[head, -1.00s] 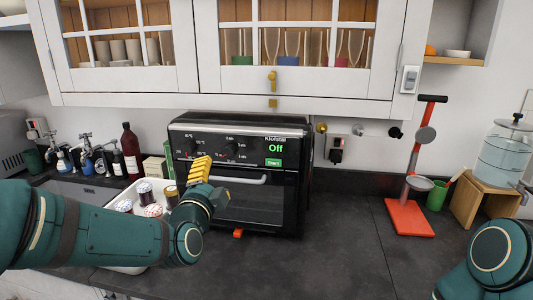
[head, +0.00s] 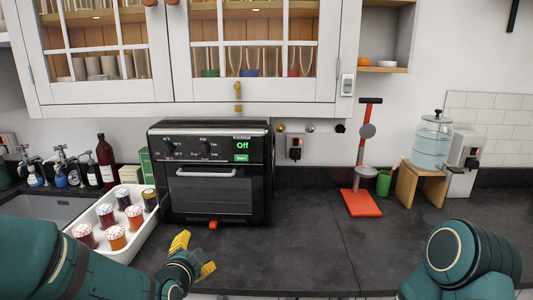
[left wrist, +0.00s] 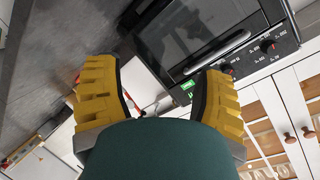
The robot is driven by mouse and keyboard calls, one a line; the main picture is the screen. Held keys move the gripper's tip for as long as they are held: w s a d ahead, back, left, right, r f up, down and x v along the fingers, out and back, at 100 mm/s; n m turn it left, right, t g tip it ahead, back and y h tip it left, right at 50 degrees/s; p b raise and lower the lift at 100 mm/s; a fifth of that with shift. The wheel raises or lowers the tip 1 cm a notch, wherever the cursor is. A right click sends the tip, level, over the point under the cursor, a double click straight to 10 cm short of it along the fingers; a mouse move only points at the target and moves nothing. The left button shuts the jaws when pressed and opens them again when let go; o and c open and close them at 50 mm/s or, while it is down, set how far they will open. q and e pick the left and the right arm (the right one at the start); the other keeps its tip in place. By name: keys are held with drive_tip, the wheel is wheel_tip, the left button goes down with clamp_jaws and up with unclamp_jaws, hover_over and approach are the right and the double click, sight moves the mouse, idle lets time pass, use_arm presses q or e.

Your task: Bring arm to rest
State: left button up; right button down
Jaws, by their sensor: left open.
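My left gripper (head: 194,258) is low in the head view, above the front of the dark counter (head: 290,250). Its yellow fingers are spread and empty, and they also show in the left wrist view (left wrist: 160,100). It is in front of the black oven (head: 213,190) and apart from it. My right arm shows at the bottom right of the head view, but its gripper is out of view.
A white tray (head: 151,236) of several jars stands left of the oven, close to my left arm. The glazed cabinet (head: 180,110) hangs above. A red stand (head: 361,204) and a water dispenser (head: 432,143) are at right. The middle counter is clear.

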use_arm(q)
drive_tip(key=s+d+f+n+g, duration=0.1)
drive_tip(key=s+f+n+g, duration=0.15)
drive_tip(key=f, duration=0.45)
drive_tip(key=s+d+f+n+g+h, duration=0.1)
drive_tip(key=s+f+n+g, duration=0.1)
drive_tip(key=s+f, duration=0.35)
drive_tip(key=s+d+f+n+g, duration=0.1)
drive_tip(key=s+f+n+g, duration=0.15)
drive_tip(key=f, duration=0.65)
drive_tip(key=s+d+f+n+g, duration=0.2)
drive_tip(key=s+f+n+g, duration=0.1)
drive_tip(key=s+f, duration=0.2)
drive_tip(key=s+d+f+n+g+h, duration=0.1)
drive_tip(key=s+d+f+n+g, duration=0.1)
drive_tip(key=s+f, duration=0.2)
drive_tip(key=s, duration=0.3)
drive_tip(key=shift+s+f+n+g+h, duration=0.3)
drive_tip(key=shift+s+f+n+g, duration=0.1)
